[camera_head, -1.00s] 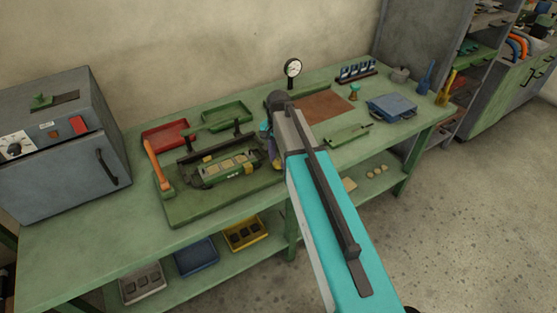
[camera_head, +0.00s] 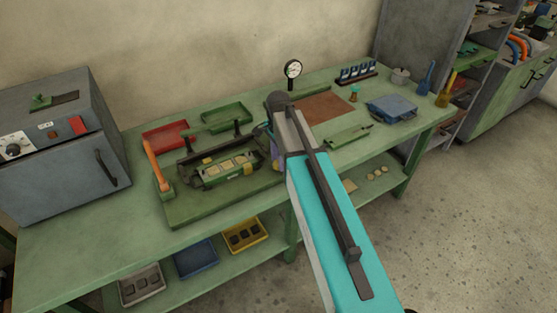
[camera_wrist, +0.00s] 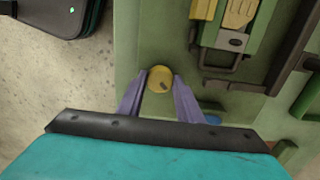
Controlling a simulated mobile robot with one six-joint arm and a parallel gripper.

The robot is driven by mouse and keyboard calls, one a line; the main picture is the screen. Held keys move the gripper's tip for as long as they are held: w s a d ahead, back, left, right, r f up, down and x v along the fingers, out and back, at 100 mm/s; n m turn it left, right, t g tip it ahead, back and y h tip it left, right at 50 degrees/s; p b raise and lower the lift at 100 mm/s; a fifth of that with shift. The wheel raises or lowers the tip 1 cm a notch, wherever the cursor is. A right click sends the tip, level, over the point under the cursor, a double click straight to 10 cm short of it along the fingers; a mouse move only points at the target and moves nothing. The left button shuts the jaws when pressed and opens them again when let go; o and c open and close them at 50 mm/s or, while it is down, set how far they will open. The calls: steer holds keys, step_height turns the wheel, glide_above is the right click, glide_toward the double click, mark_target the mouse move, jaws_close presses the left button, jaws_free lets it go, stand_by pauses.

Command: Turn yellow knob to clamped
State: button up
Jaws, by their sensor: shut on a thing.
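The yellow knob (camera_wrist: 159,79) shows in the wrist view as a round disc with a small dark mark, on the green base plate (camera_wrist: 158,30). My gripper (camera_wrist: 160,84) has its two purple fingers closed on either side of it. In the head view my arm hides the knob, and only part of my gripper (camera_head: 275,154) shows at the right end of the plate. The green fixture (camera_head: 226,170) with pale square pieces and dark handles stands on the plate, left of my gripper.
An orange lever (camera_head: 156,165) stands at the plate's left end. Red (camera_head: 166,135) and green (camera_head: 226,116) trays lie behind the fixture. A grey oven-like box (camera_head: 65,150) is at the bench's left. A dial gauge (camera_head: 292,70) stands behind my arm. The front bench strip is clear.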

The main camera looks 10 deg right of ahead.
steer(key=o, duration=1)
steer(key=shift+o, duration=0.2)
steer(key=shift+r, duration=0.15)
step_height(320, 180, up, 14)
steer(key=b, duration=0.3)
steer(key=shift+f, duration=0.2)
